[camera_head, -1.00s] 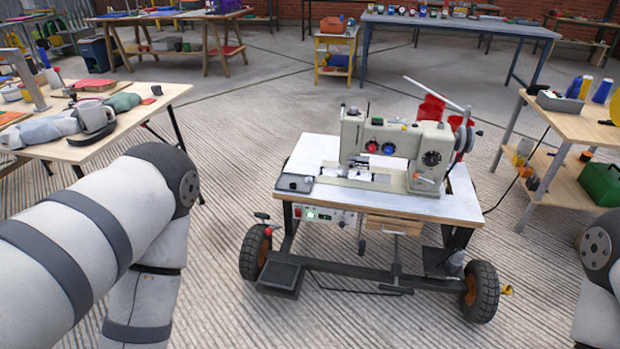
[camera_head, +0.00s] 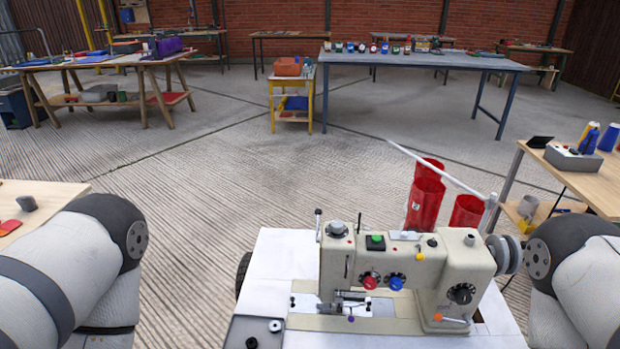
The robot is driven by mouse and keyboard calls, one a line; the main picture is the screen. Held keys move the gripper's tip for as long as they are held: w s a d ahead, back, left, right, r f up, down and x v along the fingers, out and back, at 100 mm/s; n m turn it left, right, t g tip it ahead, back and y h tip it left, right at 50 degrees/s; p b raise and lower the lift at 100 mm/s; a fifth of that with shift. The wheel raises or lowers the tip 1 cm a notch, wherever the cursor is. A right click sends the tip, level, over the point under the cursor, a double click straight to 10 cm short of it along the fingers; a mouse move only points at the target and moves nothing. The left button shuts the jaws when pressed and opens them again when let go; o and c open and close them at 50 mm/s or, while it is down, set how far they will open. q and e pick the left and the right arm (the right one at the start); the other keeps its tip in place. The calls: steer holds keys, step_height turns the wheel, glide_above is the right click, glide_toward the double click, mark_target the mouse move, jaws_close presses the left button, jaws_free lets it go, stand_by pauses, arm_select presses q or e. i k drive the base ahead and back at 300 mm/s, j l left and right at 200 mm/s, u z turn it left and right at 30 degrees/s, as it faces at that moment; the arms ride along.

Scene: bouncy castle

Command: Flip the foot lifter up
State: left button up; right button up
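A cream sewing machine (camera_head: 425,272) stands on a white-topped cart table (camera_head: 272,278) close in front of me. It has red and blue knobs on its front, a black dial at the right and small levers at its left end. The presser foot area (camera_head: 350,300) is at the lower left of the machine. I cannot tell which small lever is the foot lifter. Parts of my two arms show at the left and right edges. Neither gripper is in view.
Red cylinders (camera_head: 425,195) stand behind the machine, with a pale rod above them. A wooden table (camera_head: 600,180) is at the right and another (camera_head: 45,195) at the left. A blue table (camera_head: 420,60) and a yellow stand (camera_head: 292,95) are farther back. Open floor lies between.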

mark_target(318, 211)
steer(key=i+j, duration=0.15)
steer(key=i, duration=0.35)
steer(key=k+l, duration=0.1)
steer(key=k, duration=0.15)
steer(key=i+l, duration=0.4)
steer(key=i, duration=0.2)
